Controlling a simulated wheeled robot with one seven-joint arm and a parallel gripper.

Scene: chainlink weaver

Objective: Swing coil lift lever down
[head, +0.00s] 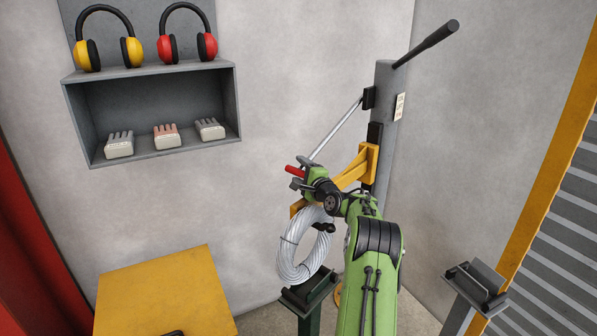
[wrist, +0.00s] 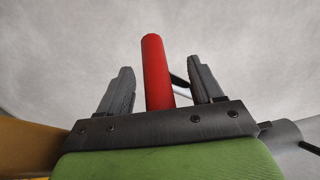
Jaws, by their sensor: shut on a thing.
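A red handle (head: 294,169) sticks out to the left at my gripper (head: 308,178), in front of the yellow arm of the coil lift (head: 355,168). The handle's base is hidden behind the gripper body. A coil of grey wire rope (head: 292,250) hangs below the yellow arm. A long lever with a black grip (head: 428,44) slants up to the right from the top of the grey post (head: 384,115).
A green stand (head: 310,290) is just below the coil, and a grey bracket (head: 477,285) stands at the right. A wall shelf (head: 150,68) with ear defenders and small blocks is at the upper left. A yellow box top (head: 160,290) is at the lower left.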

